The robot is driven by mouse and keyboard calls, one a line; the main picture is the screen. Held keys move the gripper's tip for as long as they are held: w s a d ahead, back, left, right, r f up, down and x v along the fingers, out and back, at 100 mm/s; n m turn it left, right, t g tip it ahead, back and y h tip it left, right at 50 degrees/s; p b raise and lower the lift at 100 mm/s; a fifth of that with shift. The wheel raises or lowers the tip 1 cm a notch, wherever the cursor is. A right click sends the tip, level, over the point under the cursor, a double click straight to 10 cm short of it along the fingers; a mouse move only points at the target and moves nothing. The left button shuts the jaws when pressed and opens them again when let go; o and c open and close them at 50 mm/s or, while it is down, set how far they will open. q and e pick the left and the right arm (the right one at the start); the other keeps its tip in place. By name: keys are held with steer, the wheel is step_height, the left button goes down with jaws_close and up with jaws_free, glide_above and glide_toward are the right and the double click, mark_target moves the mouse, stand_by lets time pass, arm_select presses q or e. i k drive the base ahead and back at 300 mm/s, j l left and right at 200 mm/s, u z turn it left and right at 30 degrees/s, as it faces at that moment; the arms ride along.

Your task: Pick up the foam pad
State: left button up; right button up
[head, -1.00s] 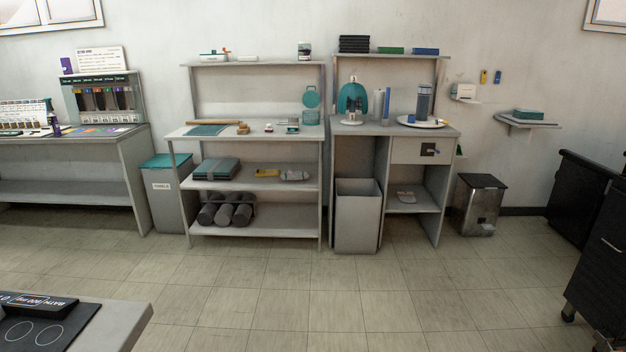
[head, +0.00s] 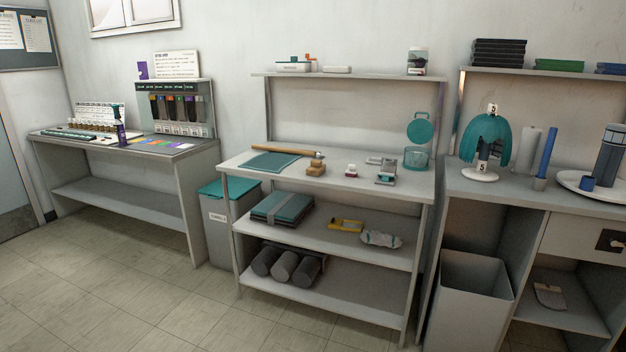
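I cannot tell for sure which thing is the foam pad. A flat teal mat (head: 270,162) lies on the left part of the middle workbench's top. A strapped stack of folded teal and grey pads (head: 281,207) lies on the shelf below it. A small pale pad-like item (head: 549,296) lies on a low shelf of the right bench. Neither of my grippers shows in the head view, and nothing is seen touching these things.
The middle workbench (head: 345,190) also holds a wooden rolling-pin-like tool (head: 287,149), a yellow item (head: 345,226) and several grey rolls (head: 285,268). A lidded bin (head: 217,236) stands at its left, an open bin (head: 474,300) at its right. The floor (head: 120,310) in front at left is clear.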

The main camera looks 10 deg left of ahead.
mark_target(350, 172)
steer(key=i+l, duration=0.1)
steer(key=i+j+z, duration=0.5)
steer(key=i+j, duration=1.95)
